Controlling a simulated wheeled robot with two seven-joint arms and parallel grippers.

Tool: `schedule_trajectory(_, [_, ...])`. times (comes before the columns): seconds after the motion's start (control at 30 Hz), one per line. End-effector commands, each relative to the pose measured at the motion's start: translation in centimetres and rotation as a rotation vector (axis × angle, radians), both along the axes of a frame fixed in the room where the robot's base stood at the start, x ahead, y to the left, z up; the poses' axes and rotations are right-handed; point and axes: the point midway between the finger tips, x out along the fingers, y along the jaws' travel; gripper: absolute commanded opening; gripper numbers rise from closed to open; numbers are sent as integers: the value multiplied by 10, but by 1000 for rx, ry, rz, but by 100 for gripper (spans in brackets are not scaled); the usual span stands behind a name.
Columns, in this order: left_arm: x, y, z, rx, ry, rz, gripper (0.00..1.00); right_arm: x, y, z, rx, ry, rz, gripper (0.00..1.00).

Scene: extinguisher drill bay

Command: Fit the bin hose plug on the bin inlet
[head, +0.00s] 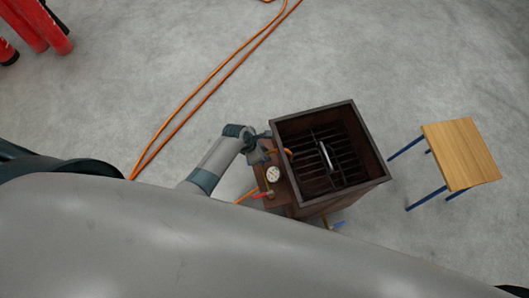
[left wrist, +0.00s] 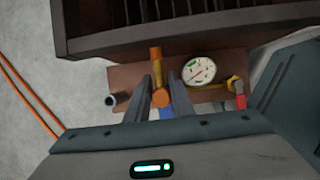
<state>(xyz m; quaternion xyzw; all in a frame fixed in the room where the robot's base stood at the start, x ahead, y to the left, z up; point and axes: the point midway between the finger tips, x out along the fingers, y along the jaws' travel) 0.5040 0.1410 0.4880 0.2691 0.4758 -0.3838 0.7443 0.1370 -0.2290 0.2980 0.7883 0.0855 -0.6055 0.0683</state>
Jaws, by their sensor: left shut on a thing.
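The dark open-topped bin (head: 358,118) stands right of centre in the head view. My left gripper (head: 266,137) is over that panel, at the bin's left side. In the left wrist view its fingers (left wrist: 164,84) are shut on a small part with an orange round end, blue below, which looks like the bin hose plug (left wrist: 160,98). An orange-brass stub (left wrist: 155,54) lies just beyond the fingertips; it may be the inlet. I cannot tell whether they touch. My right gripper is not in view.
A white gauge (head: 273,175), a red-handled valve (left wrist: 239,98) and a grey pipe stub (left wrist: 113,100) crowd the panel. An orange hose (head: 205,82) runs over the floor. A wooden stool (head: 462,152) stands right; red cylinders (head: 45,25) are far left.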

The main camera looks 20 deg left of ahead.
Motion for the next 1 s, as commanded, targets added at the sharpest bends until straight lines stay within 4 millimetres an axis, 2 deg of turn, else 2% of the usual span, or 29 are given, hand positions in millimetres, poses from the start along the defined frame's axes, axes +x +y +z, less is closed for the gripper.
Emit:
schedule_trajectory(0.07, [-2, 0, -1, 1, 4, 0, 0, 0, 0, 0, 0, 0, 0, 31])
schedule_trajectory(0.1, [-2, 0, -1, 1, 4, 0, 26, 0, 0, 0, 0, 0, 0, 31])
schedule_trajectory(0.17, [-2, 0, -1, 1, 4, 0, 40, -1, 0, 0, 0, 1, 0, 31])
schedule_trajectory(0.2, [-2, 0, -1, 0, 3, 0, 43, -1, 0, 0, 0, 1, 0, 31])
schedule_trajectory(0.73, [-1, 0, -1, 1, 2, 0, 43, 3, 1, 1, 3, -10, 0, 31])
schedule_trajectory(0.87, [-4, 4, 13, 0, 0, 0, 43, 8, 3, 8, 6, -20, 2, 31])
schedule_trajectory(1.0, [-9, 11, 31, 0, 0, 1, 43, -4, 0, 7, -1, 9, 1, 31])
